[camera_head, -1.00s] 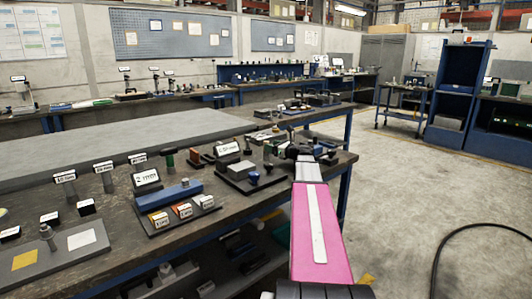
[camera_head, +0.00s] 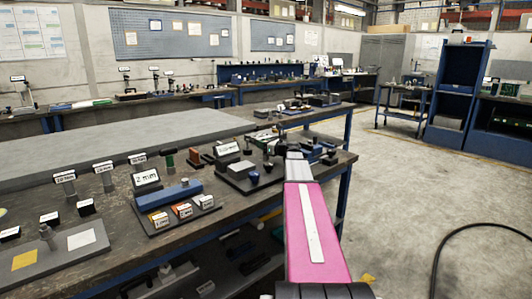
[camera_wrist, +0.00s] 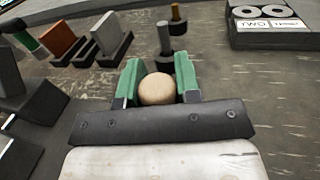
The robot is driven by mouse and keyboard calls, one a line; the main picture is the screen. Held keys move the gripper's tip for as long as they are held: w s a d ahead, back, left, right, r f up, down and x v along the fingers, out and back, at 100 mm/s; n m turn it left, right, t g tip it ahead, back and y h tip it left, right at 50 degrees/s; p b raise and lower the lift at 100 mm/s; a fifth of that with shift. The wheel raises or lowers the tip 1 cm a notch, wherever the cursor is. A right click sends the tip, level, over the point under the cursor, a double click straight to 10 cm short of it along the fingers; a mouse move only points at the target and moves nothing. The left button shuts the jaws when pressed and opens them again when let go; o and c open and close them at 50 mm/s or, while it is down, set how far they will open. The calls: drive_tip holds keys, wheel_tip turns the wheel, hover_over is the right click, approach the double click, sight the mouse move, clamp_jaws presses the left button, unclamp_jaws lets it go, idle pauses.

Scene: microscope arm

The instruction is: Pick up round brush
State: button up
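In the wrist view my gripper (camera_wrist: 158,82) has two green fingers standing apart. A round beige knob (camera_wrist: 157,89) sits between them, close to both; it may be the top of the round brush, but its lower part is hidden by the gripper's dark front plate. I cannot tell whether the fingers touch it. In the head view my gripper (camera_head: 276,147) is over the right end of the dark workbench (camera_head: 112,219), and no round brush can be made out there.
A dark plate with a blue knob (camera_head: 253,176) lies left of my gripper. A blue block (camera_head: 168,194) and labelled pieces stand farther left. In the wrist view a grey post (camera_wrist: 164,38) stands beyond the fingers, with a plate of discs (camera_wrist: 274,32) at upper right.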

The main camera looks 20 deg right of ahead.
drive_tip(key=shift+c, duration=0.4)
drive_tip(key=shift+r, duration=0.15)
drive_tip(key=shift+r, duration=0.6)
drive_tip(key=s+a+r, duration=0.7)
drive_tip(key=s+r, duration=0.2)
drive_tip(key=shift+s+r, duration=0.15)
drive_tip(key=shift+r, duration=0.15)
drive_tip(key=shift+s, duration=0.1)
